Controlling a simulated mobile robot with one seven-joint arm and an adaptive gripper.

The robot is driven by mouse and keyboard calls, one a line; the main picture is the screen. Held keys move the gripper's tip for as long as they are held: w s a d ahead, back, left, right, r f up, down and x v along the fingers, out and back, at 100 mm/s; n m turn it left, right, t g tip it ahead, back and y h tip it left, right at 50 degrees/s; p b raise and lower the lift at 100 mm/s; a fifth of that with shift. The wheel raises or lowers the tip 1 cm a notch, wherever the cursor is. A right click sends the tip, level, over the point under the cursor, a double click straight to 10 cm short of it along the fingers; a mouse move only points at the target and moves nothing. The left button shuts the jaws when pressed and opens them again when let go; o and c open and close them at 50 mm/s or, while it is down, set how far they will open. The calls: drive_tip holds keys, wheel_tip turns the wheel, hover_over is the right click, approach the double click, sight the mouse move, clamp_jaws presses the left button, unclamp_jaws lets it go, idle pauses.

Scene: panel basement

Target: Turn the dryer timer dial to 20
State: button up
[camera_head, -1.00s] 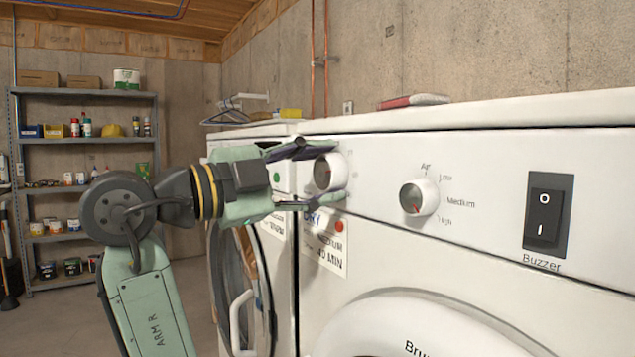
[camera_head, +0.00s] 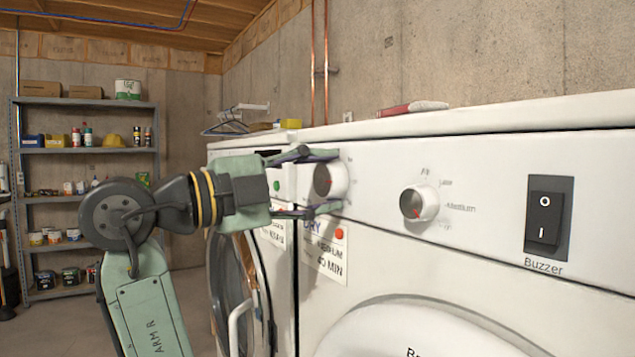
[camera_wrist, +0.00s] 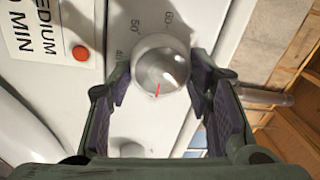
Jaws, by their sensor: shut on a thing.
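The white timer dial (camera_head: 334,176) is on the dryer's front panel, left of a second knob. It also shows in the wrist view (camera_wrist: 160,58), with its red pointer mark toward the bottom of that picture. The numbers 40, 50 and 60 are printed around its far side there; other markings are hidden. My gripper (camera_head: 328,182) reaches in from the left, one finger above and one below the dial. In the wrist view my gripper (camera_wrist: 162,80) has a finger on each side of the dial and is shut on it.
The second knob (camera_head: 419,203), with heat labels, and the black buzzer switch (camera_head: 548,215) are to the right. A card (camera_head: 325,250) reading DRY, MEDIUM, 40 MIN hangs below the dial. A washer with an open round door (camera_head: 240,290) stands left. A red book (camera_head: 412,107) lies on top.

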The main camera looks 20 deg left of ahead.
drive_tip(key=o, duration=1.2)
drive_tip(key=shift+c, duration=0.2)
drive_tip(key=v, duration=1.2)
